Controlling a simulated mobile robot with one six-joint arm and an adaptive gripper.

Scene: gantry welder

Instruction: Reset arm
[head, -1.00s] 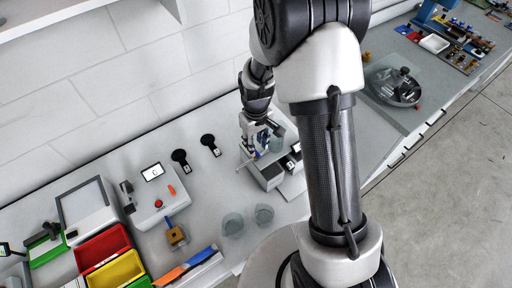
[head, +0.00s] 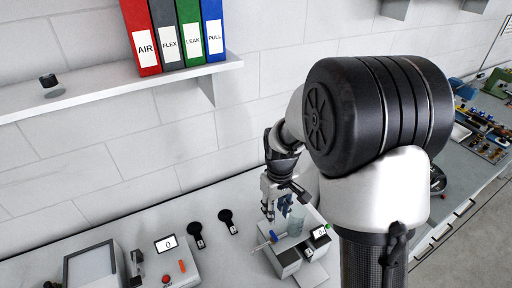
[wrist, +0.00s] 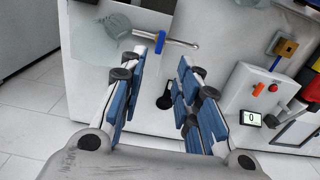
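My gripper (head: 272,207) hangs at the end of my bent arm, above a grey benchtop machine (head: 284,257) in the head view. In the wrist view my gripper (wrist: 160,65) has its two blue-padded fingers spread apart, with nothing held between them. A metal rod with a blue collar (wrist: 161,42) lies beyond the fingertips. A clear glass vessel (wrist: 100,42) is beyond the left finger. The task names no other object.
A control box with a small display (head: 166,243) stands left on the bench. Two black paddle-shaped items (head: 228,218) lie between it and the machine. A shelf (head: 110,85) with several binders (head: 175,38) juts from the wall above.

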